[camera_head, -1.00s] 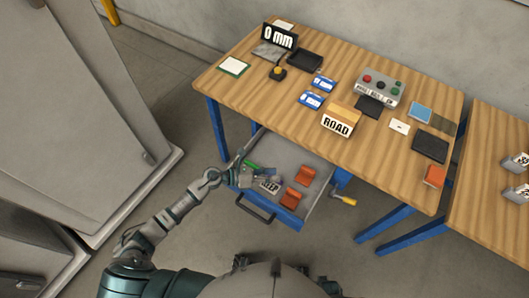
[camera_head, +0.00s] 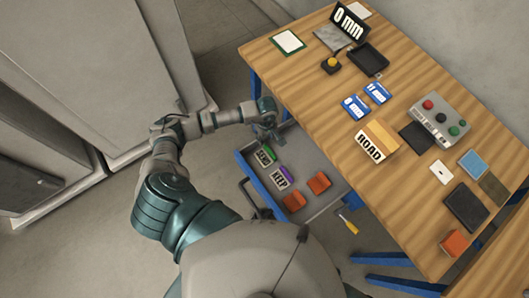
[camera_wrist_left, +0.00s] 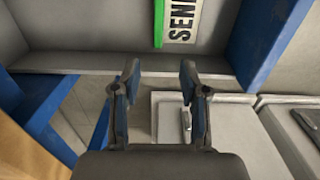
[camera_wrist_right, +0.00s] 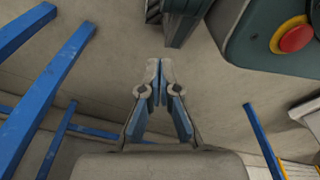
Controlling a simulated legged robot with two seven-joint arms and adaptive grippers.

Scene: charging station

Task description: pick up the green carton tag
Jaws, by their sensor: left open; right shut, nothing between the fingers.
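The green carton tag (camera_head: 264,156) lies in the open drawer (camera_head: 324,210), near its left corner, with a white label reading SEND. In the left wrist view its green edge and label (camera_wrist_left: 180,22) show at the top, cut off by the frame. My left gripper (camera_head: 270,136) is at the drawer's upper left end, close to the tag. In the left wrist view its fingers (camera_wrist_left: 158,75) are apart, with nothing between them, and the tag lies beyond the tips. My right gripper (camera_wrist_right: 160,80) is shut and empty, away from the drawer.
A purple tag marked KEEP (camera_head: 281,177) lies beside the green one. Two orange-red blocks (camera_head: 319,182) sit farther right in the drawer. The wooden table (camera_head: 310,95) stands above and behind, on blue legs. A grey cabinet (camera_head: 90,80) is at the left.

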